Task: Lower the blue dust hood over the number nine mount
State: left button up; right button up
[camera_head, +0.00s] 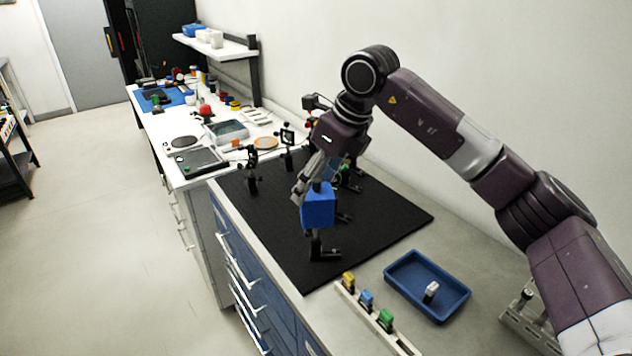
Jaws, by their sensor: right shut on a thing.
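The blue dust hood (318,208) is a small box. My right gripper (319,184) is shut on its top and holds it over the black breadboard mat (382,232). A black optical mount (318,247) stands on the mat directly below the hood. The hood appears to hide its upper part, and I cannot see a number on it. I cannot tell whether the hood touches the mount or hangs just above it. My left gripper is not in view.
Other black mounts stand on the mat, one at its far left (252,178) and one at the back (288,150). A blue tray (427,286) holds a small pale item at the front right. A white rack (398,338) holds yellow, blue and green pieces.

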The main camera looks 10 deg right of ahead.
jog(key=shift+f, duration=0.25)
jog(key=shift+f+b, duration=1.5)
jog(key=shift+f, duration=0.3)
jog(key=o, duration=1)
jog(key=shift+r, duration=0.1)
jog(key=v, duration=1.2)
jog(key=shift+a, duration=0.1)
